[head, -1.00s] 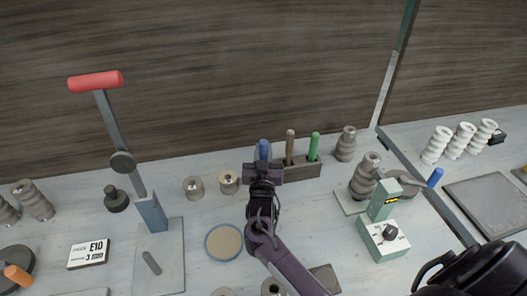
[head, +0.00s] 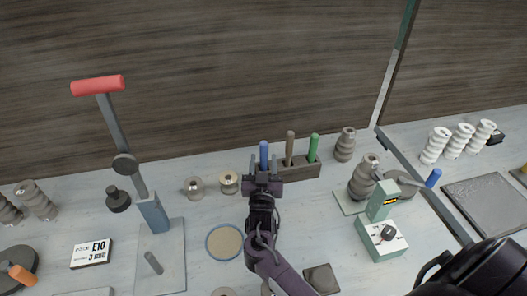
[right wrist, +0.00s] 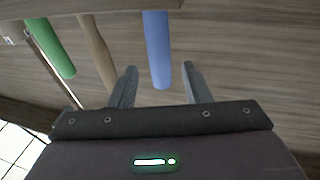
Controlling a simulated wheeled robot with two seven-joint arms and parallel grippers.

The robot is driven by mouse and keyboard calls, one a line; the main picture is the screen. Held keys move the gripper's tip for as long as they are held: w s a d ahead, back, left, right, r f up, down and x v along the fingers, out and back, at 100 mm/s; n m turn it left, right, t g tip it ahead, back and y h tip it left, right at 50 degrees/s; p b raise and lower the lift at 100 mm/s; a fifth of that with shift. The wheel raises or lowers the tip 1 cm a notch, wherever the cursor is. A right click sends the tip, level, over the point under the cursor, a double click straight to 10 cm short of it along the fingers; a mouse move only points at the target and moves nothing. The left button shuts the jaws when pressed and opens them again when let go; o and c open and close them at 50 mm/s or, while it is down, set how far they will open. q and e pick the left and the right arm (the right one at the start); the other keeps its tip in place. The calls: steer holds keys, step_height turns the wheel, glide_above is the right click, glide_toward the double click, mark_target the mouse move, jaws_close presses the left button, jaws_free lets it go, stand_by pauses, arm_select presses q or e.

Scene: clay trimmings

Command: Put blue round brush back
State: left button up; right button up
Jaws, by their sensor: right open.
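The blue round brush (head: 264,152) stands upright by its blue handle at the left end of the wooden holder block (head: 302,169). Its lower part is hidden behind my right gripper. My right gripper (head: 263,168) is open in front of the holder's left end. In the right wrist view, the blue handle (right wrist: 158,50) shows between and beyond the two spread fingers (right wrist: 160,84), with clear gaps on both sides. The fingers do not close on it. My left gripper is not in view.
A brown-handled tool (head: 290,147) and a green-handled tool (head: 313,147) stand in the same holder, right of the blue one. Metal spools (head: 229,183) sit to the left. A round tan disc (head: 224,242) and a green-grey device (head: 382,232) lie nearer.

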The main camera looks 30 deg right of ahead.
steer(key=shift+p+v, duration=0.35)
steer(key=shift+v, duration=1.6)
steer(key=shift+r, duration=0.1)
